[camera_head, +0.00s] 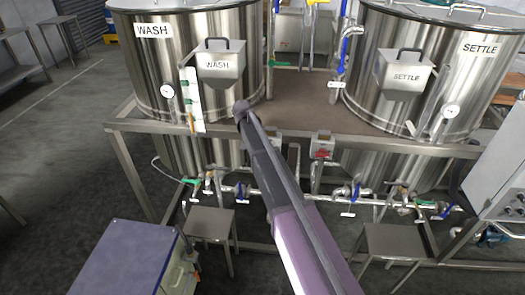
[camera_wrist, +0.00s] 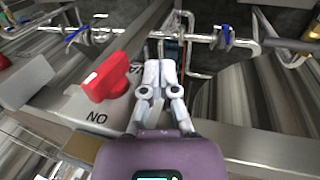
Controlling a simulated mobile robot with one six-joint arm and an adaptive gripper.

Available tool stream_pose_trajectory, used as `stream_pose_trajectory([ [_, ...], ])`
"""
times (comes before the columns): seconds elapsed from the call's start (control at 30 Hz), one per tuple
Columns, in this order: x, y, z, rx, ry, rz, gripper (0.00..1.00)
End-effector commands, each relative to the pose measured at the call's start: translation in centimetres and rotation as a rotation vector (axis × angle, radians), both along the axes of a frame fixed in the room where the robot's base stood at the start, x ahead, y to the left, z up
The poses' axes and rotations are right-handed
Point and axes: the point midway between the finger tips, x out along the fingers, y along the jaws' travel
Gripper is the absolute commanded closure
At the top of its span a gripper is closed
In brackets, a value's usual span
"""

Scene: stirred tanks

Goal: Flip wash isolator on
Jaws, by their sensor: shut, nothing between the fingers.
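A red rotary handle (camera_wrist: 108,77) stands on a grey isolator plate (camera_wrist: 68,108) in the wrist view. Lettering that looks like "NO", likely ON seen upside down, is on the plate beside it. Other lettering is partly hidden by my fingers, so I cannot read the isolator's name. My gripper (camera_wrist: 158,68) is shut and empty, just right of the handle, apart from it in the picture. In the head view my arm partly covers one small grey box (camera_head: 274,141) under the platform edge, and my gripper is hidden there.
A second box with a red handle (camera_head: 322,147) hangs to the right in the head view. The WASH tank (camera_head: 225,90) and SETTLE tank (camera_head: 440,90) stand on the platform. Pipes with blue-handled valves (camera_head: 346,190) run below. A blue-topped cabinet (camera_head: 125,258) is front left.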

Motion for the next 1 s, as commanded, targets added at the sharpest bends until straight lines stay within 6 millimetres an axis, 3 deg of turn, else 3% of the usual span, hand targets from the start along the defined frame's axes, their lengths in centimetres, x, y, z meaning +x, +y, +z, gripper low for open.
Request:
stream_pose_trajectory([
  [0.5, 1.7, 8.7, 1.1, 0.003, 0.002, 0.006, 1.00],
  [0.7, 2.1, 10.4, 1.3, 0.003, 0.002, 0.005, 1.00],
  [1.0, 2.1, 10.8, 1.3, 0.003, 0.001, 0.004, 1.00],
])
